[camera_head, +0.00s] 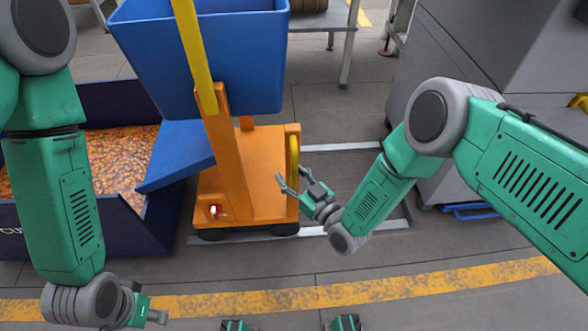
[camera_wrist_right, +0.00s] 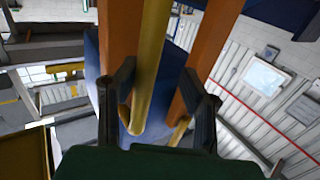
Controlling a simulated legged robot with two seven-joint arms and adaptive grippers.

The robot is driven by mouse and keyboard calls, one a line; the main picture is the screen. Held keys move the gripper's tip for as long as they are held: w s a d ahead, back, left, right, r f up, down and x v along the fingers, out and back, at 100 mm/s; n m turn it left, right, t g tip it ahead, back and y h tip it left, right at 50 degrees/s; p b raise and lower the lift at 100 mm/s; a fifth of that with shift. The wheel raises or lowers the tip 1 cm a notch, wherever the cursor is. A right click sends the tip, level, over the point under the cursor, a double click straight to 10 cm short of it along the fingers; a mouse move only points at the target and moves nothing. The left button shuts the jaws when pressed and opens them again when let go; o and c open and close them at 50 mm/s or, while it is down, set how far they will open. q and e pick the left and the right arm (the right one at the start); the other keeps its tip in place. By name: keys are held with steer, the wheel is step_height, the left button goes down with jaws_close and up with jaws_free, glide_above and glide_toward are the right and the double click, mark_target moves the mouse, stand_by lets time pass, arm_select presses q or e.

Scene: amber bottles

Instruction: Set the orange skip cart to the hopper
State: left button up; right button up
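The orange skip cart (camera_head: 245,175) stands upright on the floor in the middle of the head view. It carries a blue skip (camera_head: 210,60) with a sloping blue chute on its left. A short yellow handle (camera_head: 294,153) is on its right side. My right gripper (camera_head: 291,175) is open at the lower end of this handle. In the right wrist view a yellow bar (camera_wrist_right: 150,60) stands between the open fingers; contact cannot be told. A dark blue bin (camera_head: 150,235) of amber pieces, perhaps the hopper, is at left. My left gripper (camera_head: 150,312) is low at left, away from the cart.
Pale floor lines (camera_head: 345,147) mark a bay beside the cart. A worn yellow stripe (camera_head: 400,283) crosses the floor in front. A grey cabinet (camera_head: 490,50) stands at right, and a metal table (camera_head: 330,20) at the back. Floor between cart and stripe is clear.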

steer(key=shift+w+d, duration=0.25)
steer(key=shift+d, duration=0.15)
steer(key=shift+s+d, duration=0.25)
steer(key=v, duration=1.1)
steer(key=shift+s, duration=0.2)
steer(key=shift+a+f, duration=0.1)
steer(key=shift+a, duration=0.1)
